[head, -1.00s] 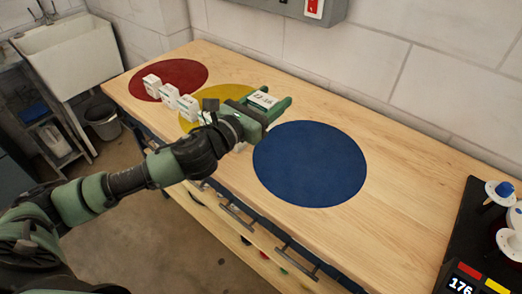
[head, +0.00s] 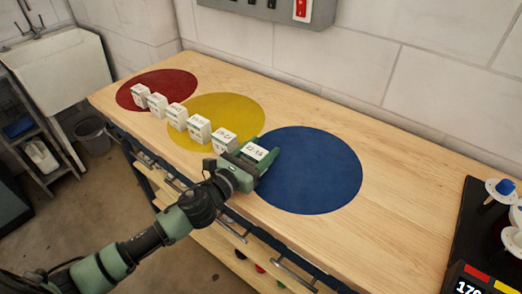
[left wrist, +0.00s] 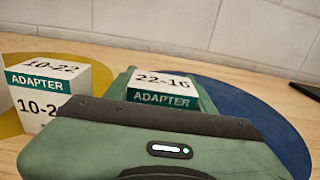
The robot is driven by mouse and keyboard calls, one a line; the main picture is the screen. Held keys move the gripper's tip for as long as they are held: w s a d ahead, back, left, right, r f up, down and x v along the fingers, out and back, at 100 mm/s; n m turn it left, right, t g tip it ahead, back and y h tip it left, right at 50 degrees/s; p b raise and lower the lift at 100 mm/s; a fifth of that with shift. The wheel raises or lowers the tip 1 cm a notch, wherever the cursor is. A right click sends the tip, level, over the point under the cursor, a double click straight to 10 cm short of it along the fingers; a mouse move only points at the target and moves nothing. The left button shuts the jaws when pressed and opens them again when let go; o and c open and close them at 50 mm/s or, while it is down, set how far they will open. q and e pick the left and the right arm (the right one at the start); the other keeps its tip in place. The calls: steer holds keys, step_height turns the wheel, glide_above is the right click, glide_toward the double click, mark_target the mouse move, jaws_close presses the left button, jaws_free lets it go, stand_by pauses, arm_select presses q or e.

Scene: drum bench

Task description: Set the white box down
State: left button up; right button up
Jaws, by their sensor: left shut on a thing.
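My left gripper (head: 256,160) is shut on a white box (head: 255,152), which shows black print on top. In the left wrist view the box (left wrist: 161,82) reads 22-16 and ADAPTER, and sits between the green fingers, its lower part hidden. In the head view the gripper and box are at the left edge of the blue disc (head: 312,172), near the bench's front edge. I cannot tell whether the box's underside touches the bench. My right gripper is not in view.
Several similar white boxes (head: 199,129) stand in a row along the red disc (head: 170,80) and yellow disc (head: 240,108). One, marked 10-22 (left wrist: 50,82), stands close on the gripper's left. The wooden bench (head: 400,190) is clear right of the blue disc, up to a black unit (head: 455,235).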

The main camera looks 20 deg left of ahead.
mark_target(249, 161)
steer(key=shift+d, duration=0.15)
arm_select(q)
steer(key=shift+f, duration=0.15)
steer(key=o, duration=1.5)
steer(key=shift+c, duration=0.2)
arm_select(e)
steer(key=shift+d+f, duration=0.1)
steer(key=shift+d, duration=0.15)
arm_select(q)
steer(key=shift+r, duration=0.35)
steer(key=b+v, duration=0.1)
steer(key=v, duration=0.4)
steer(key=b+v, duration=0.1)
steer(key=v, duration=0.4)
steer(key=shift+s+a+f, duration=0.1)
steer(key=shift+s+f, duration=0.1)
steer(key=shift+s, duration=0.05)
steer(key=shift+s+a+r+b, duration=0.1)
steer(key=shift+s+a+b, duration=0.15)
steer(key=shift+s, duration=0.45)
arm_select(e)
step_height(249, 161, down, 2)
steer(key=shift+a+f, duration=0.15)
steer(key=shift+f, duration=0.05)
